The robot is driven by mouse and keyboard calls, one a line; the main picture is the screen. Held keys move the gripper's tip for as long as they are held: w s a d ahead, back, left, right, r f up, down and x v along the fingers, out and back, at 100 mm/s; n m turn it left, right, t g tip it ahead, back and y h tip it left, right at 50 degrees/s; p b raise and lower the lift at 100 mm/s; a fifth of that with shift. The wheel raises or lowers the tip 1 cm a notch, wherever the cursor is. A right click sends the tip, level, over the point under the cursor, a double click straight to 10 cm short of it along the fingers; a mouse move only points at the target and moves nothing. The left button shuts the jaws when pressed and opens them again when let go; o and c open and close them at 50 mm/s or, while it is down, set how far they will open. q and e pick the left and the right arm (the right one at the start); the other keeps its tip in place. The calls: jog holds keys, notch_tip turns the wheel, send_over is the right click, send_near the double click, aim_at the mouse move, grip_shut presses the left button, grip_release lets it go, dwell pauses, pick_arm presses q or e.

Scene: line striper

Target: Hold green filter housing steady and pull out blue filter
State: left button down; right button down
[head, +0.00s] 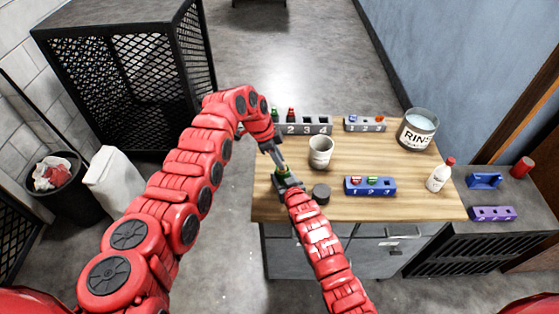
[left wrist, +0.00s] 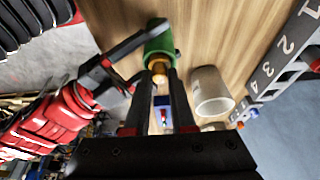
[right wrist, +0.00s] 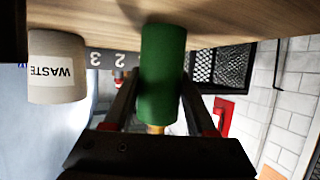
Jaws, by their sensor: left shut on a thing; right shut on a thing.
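The green filter housing (head: 284,173) is held above the left part of the wooden table, and is mostly hidden by my grippers in the head view. My right gripper (right wrist: 160,88) is shut around the green cylinder (right wrist: 162,65). My left gripper (left wrist: 160,75) is shut on a brass-coloured piece (left wrist: 158,66) at the end of the green housing (left wrist: 160,45). I cannot make out a blue filter body for certain.
The table (head: 420,205) bears a white waste cup (head: 320,152), a dark round piece (head: 321,193), a blue numbered rack (head: 383,189), grey numbered racks (head: 318,126) at the back, a rinse container (head: 418,128) and a white bottle (head: 439,176). The cup stands close beside my grippers.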

pick_arm(q)
jog(key=shift+r, duration=0.25)
notch_tip(320, 180, up, 11)
jog(key=shift+f, duration=0.2)
dwell(1.4)
pick_arm(e)
jog(key=shift+c, duration=0.6)
grip_release()
jog(key=v, duration=1.2)
